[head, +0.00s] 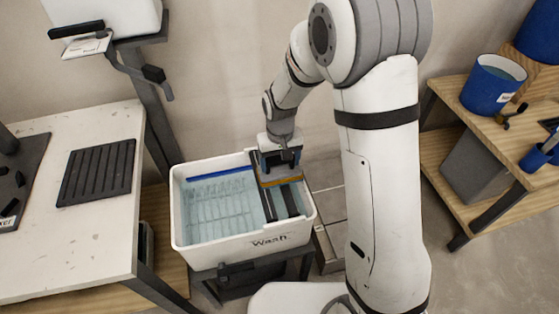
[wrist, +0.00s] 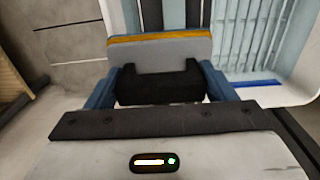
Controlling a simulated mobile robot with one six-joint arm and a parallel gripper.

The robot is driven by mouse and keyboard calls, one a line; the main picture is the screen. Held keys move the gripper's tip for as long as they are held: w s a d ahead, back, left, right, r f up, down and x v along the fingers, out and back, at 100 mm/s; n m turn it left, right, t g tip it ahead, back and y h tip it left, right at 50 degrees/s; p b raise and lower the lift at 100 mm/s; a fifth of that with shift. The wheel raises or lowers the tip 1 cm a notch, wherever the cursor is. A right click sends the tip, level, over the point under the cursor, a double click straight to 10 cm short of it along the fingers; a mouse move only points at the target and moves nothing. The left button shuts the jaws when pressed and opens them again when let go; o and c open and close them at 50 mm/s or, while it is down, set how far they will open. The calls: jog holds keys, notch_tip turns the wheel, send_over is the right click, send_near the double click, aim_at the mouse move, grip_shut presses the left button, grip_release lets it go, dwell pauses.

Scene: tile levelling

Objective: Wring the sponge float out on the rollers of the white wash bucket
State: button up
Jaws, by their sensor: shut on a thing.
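The white wash bucket (head: 215,245) stands in the middle of the head view, with pale water in its left part and dark rollers (head: 289,203) across its right part. The rollers also show at the top of the wrist view (wrist: 177,14). My gripper (head: 281,163) is over the roller end of the bucket. It is shut on the black handle (wrist: 158,88) of the sponge float, between its blue fingers. The float has a grey board (wrist: 160,53) and an orange sponge edge (head: 282,181). The float is at the rollers; I cannot tell whether it touches them.
A white-topped table (head: 100,220) with a dark ribbed tray (head: 97,172) stands at the left. A wooden shelf (head: 480,120) at the right holds a blue bucket (head: 490,88). My arm hides part of the floor right of the wash bucket.

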jog(key=shift+d+f, duration=0.1)
jog(key=shift+d, duration=0.25)
notch_tip(320, 180, up, 7)
jog(key=p, duration=0.5)
jog(key=shift+w, duration=0.1)
dwell(0.5)
